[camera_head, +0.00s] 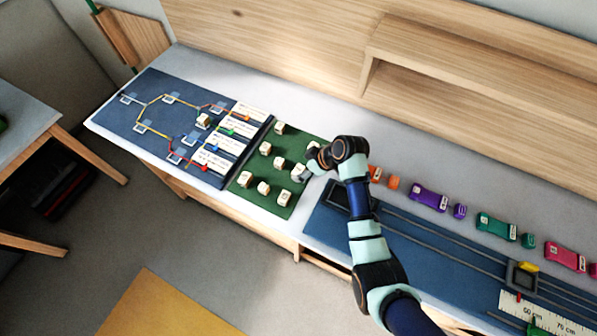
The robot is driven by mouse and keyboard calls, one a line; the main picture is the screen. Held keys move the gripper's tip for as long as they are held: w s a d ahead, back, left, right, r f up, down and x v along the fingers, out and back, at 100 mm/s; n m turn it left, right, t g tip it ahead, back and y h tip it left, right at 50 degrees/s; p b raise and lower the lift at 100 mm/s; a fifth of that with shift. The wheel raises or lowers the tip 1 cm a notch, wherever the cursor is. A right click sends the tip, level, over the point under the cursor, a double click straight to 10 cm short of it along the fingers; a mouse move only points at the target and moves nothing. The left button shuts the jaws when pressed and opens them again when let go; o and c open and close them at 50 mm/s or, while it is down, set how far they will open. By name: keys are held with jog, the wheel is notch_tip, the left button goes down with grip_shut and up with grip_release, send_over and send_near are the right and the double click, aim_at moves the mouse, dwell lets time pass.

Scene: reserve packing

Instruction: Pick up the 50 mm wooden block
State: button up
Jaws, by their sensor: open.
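Several pale wooden blocks with dark markings stand on a green mat (234,187). They include a back block (280,127), a middle block (279,162), a left block (246,179) and a front block (284,198). The markings are too small to read, so I cannot tell which block is the 50 mm one. My gripper (303,177) is open at the right side of the mat, pointing down. A wooden block (297,171) is close by its fingers; I cannot tell whether they touch it or stand around it. My wrist partly hides this area.
A blue route board (150,100) with white cards and another block (203,120) lies left of the mat. Right are a blue rail board (410,245) and coloured pieces, including a purple one (429,196). A wooden shelf (470,75) stands behind.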

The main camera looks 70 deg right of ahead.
aim_at(298, 170)
jog(key=x, duration=0.4)
jog(key=shift+d+f, duration=0.1)
jog(key=shift+f, duration=0.2)
jog(key=shift+c, duration=0.4)
jog(key=c, duration=1)
jog(key=shift+r, duration=0.1)
jog(key=shift+c, duration=0.2)
notch_tip(298, 170, up, 20)
jog(key=p, duration=0.1)
